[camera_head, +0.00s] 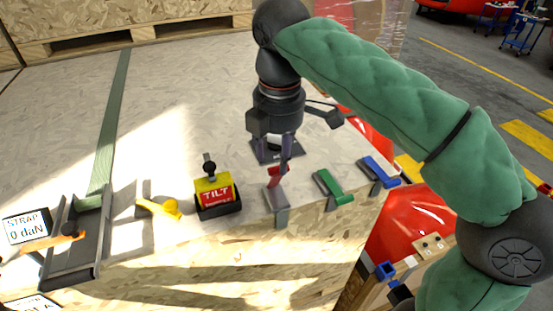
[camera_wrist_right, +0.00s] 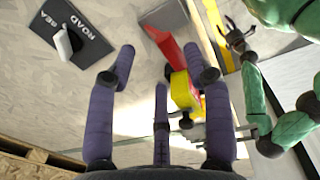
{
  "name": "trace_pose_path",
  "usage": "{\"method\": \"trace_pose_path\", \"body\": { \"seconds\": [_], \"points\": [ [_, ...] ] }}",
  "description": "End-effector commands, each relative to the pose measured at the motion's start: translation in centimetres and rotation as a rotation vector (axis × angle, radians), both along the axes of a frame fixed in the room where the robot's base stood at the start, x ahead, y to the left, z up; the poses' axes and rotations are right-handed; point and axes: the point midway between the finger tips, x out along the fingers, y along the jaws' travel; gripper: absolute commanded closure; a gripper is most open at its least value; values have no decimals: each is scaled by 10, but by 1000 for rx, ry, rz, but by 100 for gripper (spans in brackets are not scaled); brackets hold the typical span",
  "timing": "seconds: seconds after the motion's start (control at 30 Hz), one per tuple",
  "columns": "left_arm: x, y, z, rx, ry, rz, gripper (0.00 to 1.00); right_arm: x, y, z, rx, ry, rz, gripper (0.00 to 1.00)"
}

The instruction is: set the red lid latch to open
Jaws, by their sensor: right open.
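The red lid latch (camera_head: 277,177) stands up from a grey block (camera_head: 278,206) at the crate top's front edge. It also shows in the wrist view (camera_wrist_right: 168,46), beyond the fingertips. My right gripper (camera_head: 286,152) is open, with its purple fingers pointing down just above and behind the red latch. In the wrist view its fingers (camera_wrist_right: 165,68) are spread, with nothing held between them. I cannot tell whether a finger touches the latch. In the wrist view a dark claw (camera_wrist_right: 238,38) near a green sleeve looks like my left gripper; its opening is unclear.
A dark ROAD/SEA plate (camera_wrist_right: 75,38) lies behind. A yellow handle (camera_head: 160,208) and strap ratchet (camera_head: 74,260) are farther left.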

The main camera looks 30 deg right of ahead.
Motion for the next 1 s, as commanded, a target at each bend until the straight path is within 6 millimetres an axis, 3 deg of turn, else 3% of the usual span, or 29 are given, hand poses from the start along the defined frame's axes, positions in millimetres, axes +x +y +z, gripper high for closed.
{"method": "trace_pose_path", "body": {
  "seconds": [0.1, 0.3, 0.63, 0.83, 1.0],
  "points": [
    [0, 0, 0, 0, 0, 0, 48, -1, 1, 20, 0, -2, 1, 49],
    [0, 0, 0, 0, 0, 0, 48, -4, 2, 41, -1, -2, 1, 49],
    [0, 0, 0, 0, 0, 0, 48, -5, 1, 45, -1, 0, 0, 49],
    [0, 0, -1, 0, 0, 0, 48, -1, 2, 46, 2, -8, -70, 100],
    [0, 0, -3, 0, 0, 0, 48, 13, 4, 52, 20, -44, -345, 100]
  ]
}}
